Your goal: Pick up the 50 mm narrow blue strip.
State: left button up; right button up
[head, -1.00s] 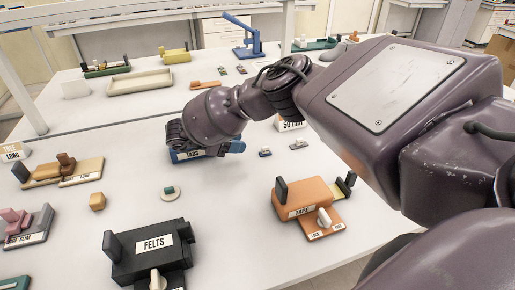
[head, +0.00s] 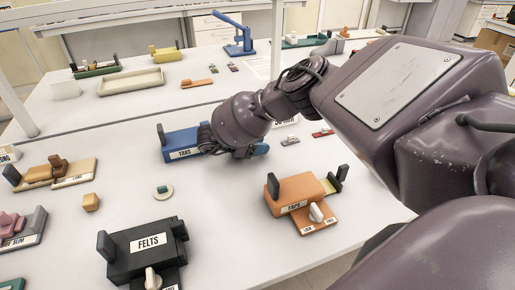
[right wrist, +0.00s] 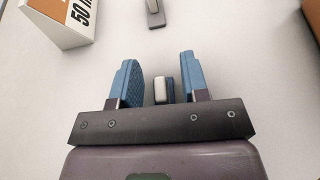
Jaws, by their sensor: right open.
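In the right wrist view my right gripper (right wrist: 158,64) is open, with a blue finger on each side. A small narrow blue strip (right wrist: 170,88) with a pale top stands between the fingers, with a gap on both sides. Its lower end is hidden behind the gripper's dark crossbar. In the head view my right gripper (head: 262,149) points down at the table, right of the blue TABS block (head: 181,143). My wrist hides most of it, and the strip cannot be made out there. My left gripper is not in view.
A grey strip (head: 290,141) and a red strip (head: 322,133) lie to the right. A 50 mm sign (right wrist: 72,18) stands close by. The orange tape block (head: 295,190) and black FELTS block (head: 148,245) stand nearer. Bare table lies between them.

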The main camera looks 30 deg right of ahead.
grip_shut()
dwell(0.4)
